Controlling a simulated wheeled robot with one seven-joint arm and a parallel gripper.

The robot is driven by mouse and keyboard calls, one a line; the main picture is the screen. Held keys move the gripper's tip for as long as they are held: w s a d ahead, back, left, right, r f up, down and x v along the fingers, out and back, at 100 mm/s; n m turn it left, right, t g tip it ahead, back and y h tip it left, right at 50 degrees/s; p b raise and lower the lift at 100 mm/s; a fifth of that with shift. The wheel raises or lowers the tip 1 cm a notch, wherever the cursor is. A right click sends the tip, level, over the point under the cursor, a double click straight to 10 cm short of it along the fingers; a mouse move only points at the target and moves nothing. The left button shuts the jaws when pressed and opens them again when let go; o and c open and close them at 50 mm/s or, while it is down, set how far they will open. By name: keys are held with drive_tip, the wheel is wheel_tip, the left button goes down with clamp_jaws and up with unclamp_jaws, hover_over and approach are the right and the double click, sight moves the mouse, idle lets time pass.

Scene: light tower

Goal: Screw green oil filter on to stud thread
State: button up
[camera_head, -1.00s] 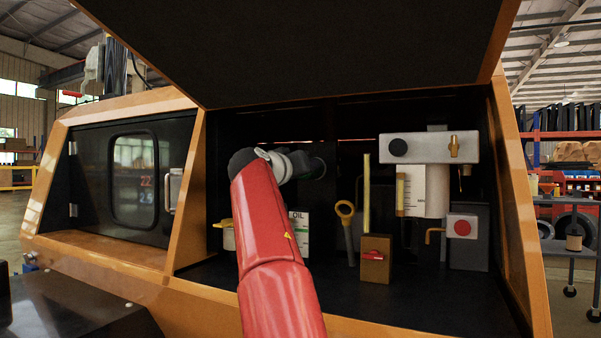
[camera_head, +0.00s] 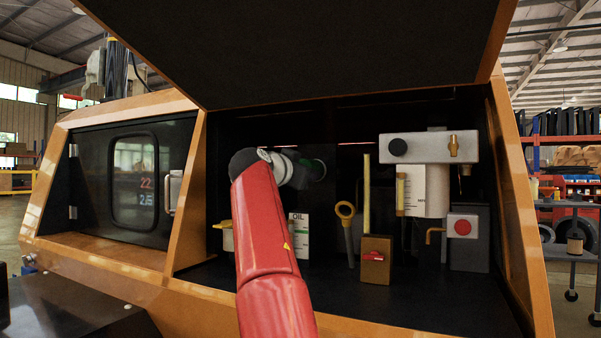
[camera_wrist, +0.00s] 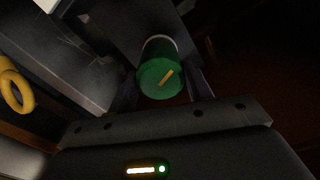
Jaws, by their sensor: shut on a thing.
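In the head view only a dim green edge of the filter (camera_head: 319,167) shows past my wrist, inside the dark engine bay. A dark grey block lies just beyond the filter's far end in the wrist view. The stud thread is not visible, and I cannot tell whether the filter touches it.
A white oil label (camera_head: 300,233) shows beside my arm. The raised hood (camera_head: 300,50) hangs overhead.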

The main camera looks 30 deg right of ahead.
drive_tip(key=shift+r, duration=0.1)
drive_tip(key=m, duration=0.5)
drive_tip(key=shift+d, duration=0.1)
drive_tip(key=o, duration=1.1)
drive_tip(key=shift+w+d, duration=0.1)
drive_tip(key=shift+o, duration=0.2)
